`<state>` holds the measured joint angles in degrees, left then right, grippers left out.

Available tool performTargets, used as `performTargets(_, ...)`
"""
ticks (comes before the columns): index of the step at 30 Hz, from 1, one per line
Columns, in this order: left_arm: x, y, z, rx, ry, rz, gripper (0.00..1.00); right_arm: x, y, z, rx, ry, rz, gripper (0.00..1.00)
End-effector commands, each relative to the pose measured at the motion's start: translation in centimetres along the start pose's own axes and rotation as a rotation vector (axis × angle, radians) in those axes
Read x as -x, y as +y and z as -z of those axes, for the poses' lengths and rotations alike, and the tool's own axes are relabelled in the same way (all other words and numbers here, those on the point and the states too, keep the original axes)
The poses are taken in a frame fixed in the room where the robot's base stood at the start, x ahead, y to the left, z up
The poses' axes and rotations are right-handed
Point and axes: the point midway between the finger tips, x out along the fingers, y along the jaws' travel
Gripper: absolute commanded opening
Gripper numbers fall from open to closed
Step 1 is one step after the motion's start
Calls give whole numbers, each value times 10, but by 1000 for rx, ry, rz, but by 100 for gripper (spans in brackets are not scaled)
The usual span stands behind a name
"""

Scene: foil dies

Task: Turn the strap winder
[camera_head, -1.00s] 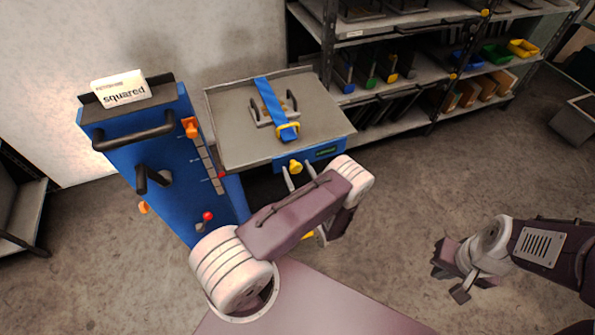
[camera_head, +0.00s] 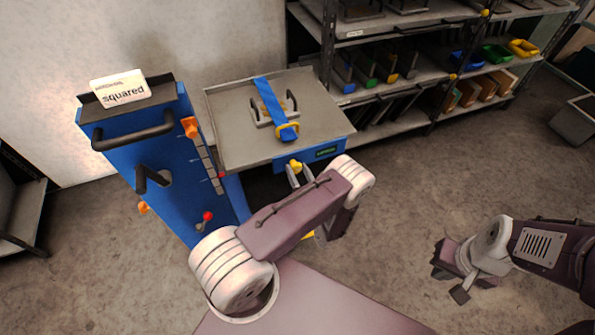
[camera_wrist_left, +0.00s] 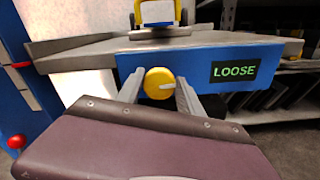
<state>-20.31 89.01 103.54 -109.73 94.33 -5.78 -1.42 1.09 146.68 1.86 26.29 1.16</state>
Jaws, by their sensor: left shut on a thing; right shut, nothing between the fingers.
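The strap winder is a yellow knob (camera_wrist_left: 159,83) on the blue front face of a grey table; in the head view the knob (camera_head: 296,164) is small and partly covered by my left gripper. My left gripper (camera_wrist_left: 158,90) is shut on the knob, one finger on each side. A green display (camera_wrist_left: 235,71) right of the knob reads LOOSE. A blue strap (camera_head: 270,103) runs over a grey handled die (camera_head: 262,113) on the grey table top (camera_head: 230,140) and passes a yellow buckle (camera_head: 287,131). My right gripper (camera_head: 449,283) is shut and empty, low at the right.
A blue machine (camera_head: 125,150) with a black handle, an orange clip and a red-knobbed lever (camera_head: 207,216) stands left of the table. A shelf (camera_head: 420,75) with coloured bins stands behind at the right.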

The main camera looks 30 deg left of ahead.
Motion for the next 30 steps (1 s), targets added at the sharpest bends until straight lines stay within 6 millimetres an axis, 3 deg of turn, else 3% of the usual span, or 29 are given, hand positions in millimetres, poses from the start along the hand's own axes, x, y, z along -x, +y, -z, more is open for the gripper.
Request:
performTargets(18, 0, -3, 2, -540, 2, 2, 3, -6, 0, -1, 0, 0, 0, 0)
performTargets(30, 0, -3, 2, -715, 3, 2, 3, -8, 0, -1, 0, 0, 0, 0)
